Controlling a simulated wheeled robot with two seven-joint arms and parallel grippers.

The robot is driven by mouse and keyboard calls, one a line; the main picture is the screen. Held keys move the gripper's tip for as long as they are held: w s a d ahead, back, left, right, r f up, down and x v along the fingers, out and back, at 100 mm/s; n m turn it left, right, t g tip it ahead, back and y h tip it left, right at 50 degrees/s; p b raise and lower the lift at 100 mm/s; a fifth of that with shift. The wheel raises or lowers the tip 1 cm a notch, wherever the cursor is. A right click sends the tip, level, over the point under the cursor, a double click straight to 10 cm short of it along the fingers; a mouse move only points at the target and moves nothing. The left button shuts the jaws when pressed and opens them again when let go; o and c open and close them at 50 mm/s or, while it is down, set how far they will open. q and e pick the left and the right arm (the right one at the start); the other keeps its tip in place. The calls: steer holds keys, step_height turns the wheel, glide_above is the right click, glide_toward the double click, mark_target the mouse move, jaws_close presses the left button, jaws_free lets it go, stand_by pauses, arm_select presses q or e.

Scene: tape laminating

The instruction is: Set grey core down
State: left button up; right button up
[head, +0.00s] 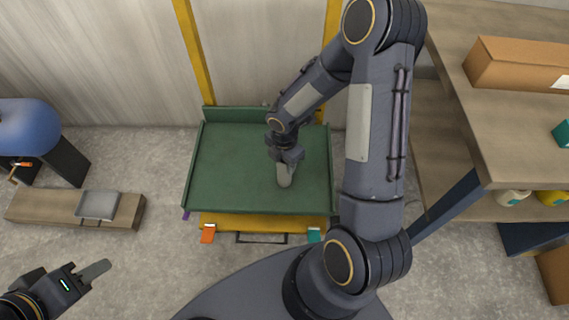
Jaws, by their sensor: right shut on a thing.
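My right arm reaches forward over a green tray (230,170) with raised edges. My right gripper (284,178) points down above the right half of the tray and is shut on the grey core. The core is hidden or cannot be told apart from the pale grey fingers at this size. Whether it touches the tray floor cannot be told. My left gripper (95,271) is at the lower left, away from the tray. Its fingers show side-on, so their gap cannot be seen.
The tray sits on a yellow frame (263,222) with orange and teal tabs in front. A wooden plank (42,207) with a grey plate (97,205) lies at left near a blue rounded object (25,126). Shelving (513,95) with a cardboard box (512,65) stands right. The tray's left half is clear.

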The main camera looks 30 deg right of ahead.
steer(key=shift+f, duration=0.1)
steer(key=shift+f, duration=0.15)
steer(key=o, duration=1)
